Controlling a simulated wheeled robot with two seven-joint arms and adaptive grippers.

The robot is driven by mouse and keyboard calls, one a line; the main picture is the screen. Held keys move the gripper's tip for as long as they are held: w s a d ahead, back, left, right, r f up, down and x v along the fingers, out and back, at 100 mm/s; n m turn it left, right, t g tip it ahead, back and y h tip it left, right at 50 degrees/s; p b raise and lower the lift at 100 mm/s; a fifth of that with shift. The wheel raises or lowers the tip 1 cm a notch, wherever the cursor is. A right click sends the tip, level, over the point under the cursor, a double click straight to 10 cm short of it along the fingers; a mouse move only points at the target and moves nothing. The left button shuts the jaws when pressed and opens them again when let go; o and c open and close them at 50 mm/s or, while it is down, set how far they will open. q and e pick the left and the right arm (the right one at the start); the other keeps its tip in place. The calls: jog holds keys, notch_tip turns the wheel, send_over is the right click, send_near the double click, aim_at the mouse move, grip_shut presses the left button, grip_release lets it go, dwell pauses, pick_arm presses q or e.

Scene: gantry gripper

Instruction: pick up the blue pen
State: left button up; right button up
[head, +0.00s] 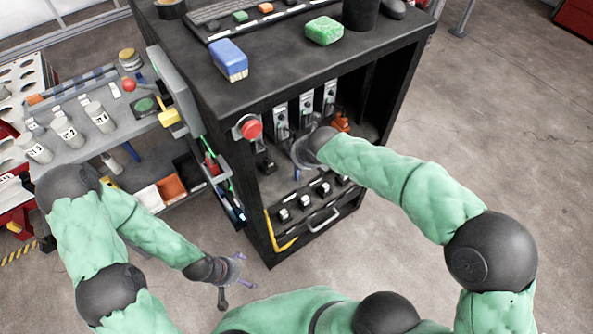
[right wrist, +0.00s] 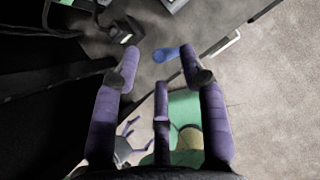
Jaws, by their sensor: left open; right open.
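In the right wrist view, a short blue object (right wrist: 166,54), which looks like the blue pen, lies on a grey shelf surface. It shows between the fingertips of my right gripper (right wrist: 159,58), close to the right-hand finger. The fingers are spread and empty; I cannot tell the distance to the pen. In the head view my right gripper (head: 301,156) reaches into the open front of the black cabinet (head: 258,225), and a tiny blue spot (head: 297,173) shows beneath it. My left gripper (head: 238,283) is open and empty, low in front of the cabinet's left side.
Several grey switch units stand inside the cabinet, with a drawer handle (head: 323,220) below. A blue block (head: 229,60) and a green sponge (head: 324,30) lie on top. Floor to the right is clear.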

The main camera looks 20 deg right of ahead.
jog(key=shift+b+x, duration=0.5)
jog(key=shift+x, duration=0.85)
jog(key=c, duration=0.8)
jog(key=shift+r, duration=0.2)
